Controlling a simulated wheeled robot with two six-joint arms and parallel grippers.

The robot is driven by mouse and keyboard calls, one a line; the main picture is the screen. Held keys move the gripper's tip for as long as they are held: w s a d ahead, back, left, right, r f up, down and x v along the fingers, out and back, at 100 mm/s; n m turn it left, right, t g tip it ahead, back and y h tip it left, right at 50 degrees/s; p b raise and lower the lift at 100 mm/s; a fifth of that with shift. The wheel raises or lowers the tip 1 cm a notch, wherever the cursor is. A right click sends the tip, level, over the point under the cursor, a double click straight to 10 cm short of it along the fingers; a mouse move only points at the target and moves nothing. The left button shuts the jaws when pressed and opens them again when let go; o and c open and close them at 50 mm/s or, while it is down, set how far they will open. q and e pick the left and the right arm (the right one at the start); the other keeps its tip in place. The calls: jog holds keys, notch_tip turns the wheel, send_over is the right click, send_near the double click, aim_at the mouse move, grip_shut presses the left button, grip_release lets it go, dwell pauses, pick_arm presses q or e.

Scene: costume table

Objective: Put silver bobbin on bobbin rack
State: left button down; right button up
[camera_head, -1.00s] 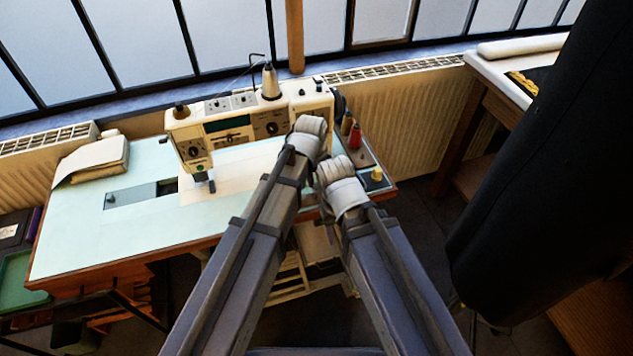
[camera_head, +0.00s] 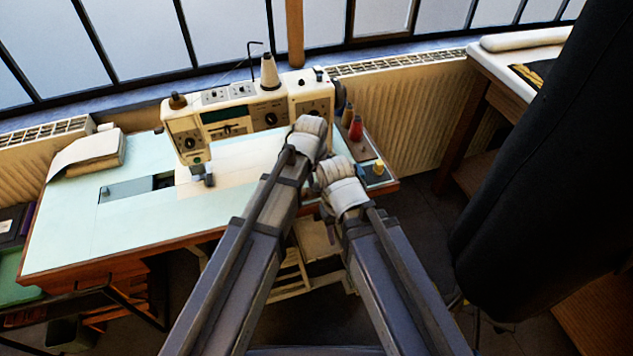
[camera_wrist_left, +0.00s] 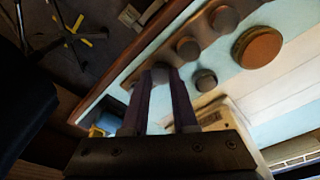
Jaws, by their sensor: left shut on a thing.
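My left gripper (camera_wrist_left: 161,84) points over the table's edge in the left wrist view, its two dark fingers shut on a small rounded grey thing, likely the silver bobbin (camera_wrist_left: 160,71). In the head view my left wrist (camera_head: 308,135) hides those fingers and the bobbin. A brown wooden strip, likely the bobbin rack (camera_wrist_left: 208,31), lies along the table edge with several round-topped pieces on it. In the head view the wooden board (camera_head: 364,153) at the table's right end carries a red spool (camera_head: 355,128). My right wrist (camera_head: 342,185) is beside the left one; its jaws are hidden.
A cream sewing machine (camera_head: 227,122) stands on the pale table (camera_head: 75,222). A yellow spool (camera_head: 378,169) is near the table's right corner. Folded cloth (camera_head: 88,152) lies at left. A large dark hanging garment (camera_head: 535,170) fills the right side.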

pick_arm(q)
jog(key=c, duration=0.6)
grip_release()
notch_tip(320, 180, up, 8)
jog(key=s+p, duration=0.1)
jog(key=p, duration=0.6)
jog(key=shift+a+f+p, duration=0.2)
jog(key=shift+p, duration=0.15)
